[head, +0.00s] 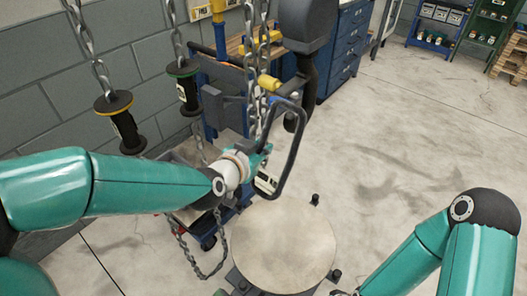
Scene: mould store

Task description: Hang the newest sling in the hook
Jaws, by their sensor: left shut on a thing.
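My left gripper (262,165) is shut on a dark sling (293,145), just above and left of the round plate in this view. The sling forms a stiff-looking narrow loop rising up and to the right from the fingers. A white tag with dark and green marks (266,183) hangs at its lower end; its writing is too small to read. A dark, thick curved piece that looks like the hook (301,82) hangs below a dark block (305,22) at the top. The sling's upper end appears close below it; I cannot tell whether they touch. My right gripper is out of frame.
A round pale plate (284,245) stands below the sling. The floor at right is clear.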

